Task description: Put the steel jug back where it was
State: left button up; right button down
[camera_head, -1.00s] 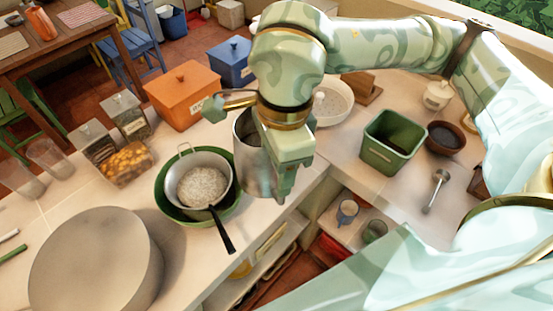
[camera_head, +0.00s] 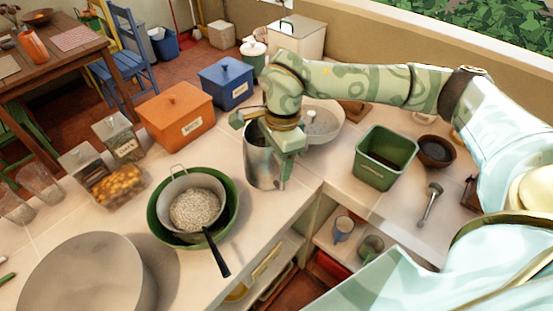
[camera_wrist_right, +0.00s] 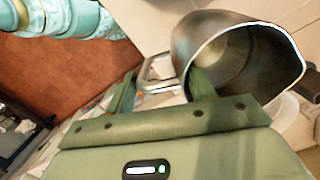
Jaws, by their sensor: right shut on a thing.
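The steel jug (camera_head: 261,165) is upright at the inner corner of the pale counter, right of the green bowl with the pan. My right gripper (camera_head: 284,168) is shut on the jug at its right side. In the right wrist view the jug (camera_wrist_right: 235,60) is open-mouthed and looks empty, with a pale handle-like loop beside it, near the fingers (camera_wrist_right: 162,88). I cannot tell whether the jug's base touches the counter. My left gripper is not in view.
A green bowl (camera_head: 233,218) holds a pan of grains (camera_head: 197,210) with a dark handle. Orange (camera_head: 178,120) and blue (camera_head: 226,84) boxes stand behind, a white colander (camera_head: 330,125) close right, a green bin (camera_head: 372,175) further right. Open shelves lie below the counter's edge.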

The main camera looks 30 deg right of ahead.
jog(key=shift+w+f, duration=0.15)
jog(key=shift+w, duration=0.05)
jog(key=shift+w+d+f, duration=0.1)
jog(key=shift+f, duration=0.8)
jog(key=shift+w+d+f, duration=0.1)
jog(key=shift+f, duration=0.75)
jog(key=shift+f, duration=0.2)
jog(key=c, duration=0.5)
grip_release()
jog(key=shift+s, duration=0.1)
jog(key=r, duration=0.8)
jog(key=d+r, duration=0.1)
jog(key=r, duration=0.3)
jog(key=shift+r+p, duration=0.15)
jog(key=shift+p, duration=0.25)
